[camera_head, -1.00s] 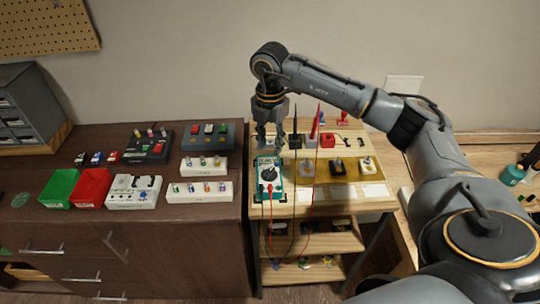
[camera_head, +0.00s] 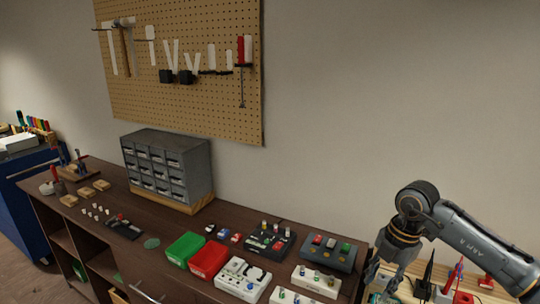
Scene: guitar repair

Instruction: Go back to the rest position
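My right gripper (camera_head: 384,277) hangs pointing down at the lower right of the head view, its arm coming in from the right edge. Its two fingers look apart, with nothing seen between them. It is above the light wooden shelf stand, near the right end of the dark workbench (camera_head: 128,262). The multimeter below it is mostly cut off by the bottom edge of the picture.
A green bin (camera_head: 184,249) and a red bin (camera_head: 209,259) stand on the bench beside white and dark trays with small parts. A grey drawer cabinet (camera_head: 183,167) stands behind. Black and red probes (camera_head: 428,272) stand upright right of my gripper. A tool pegboard (camera_head: 190,100) hangs on the wall.

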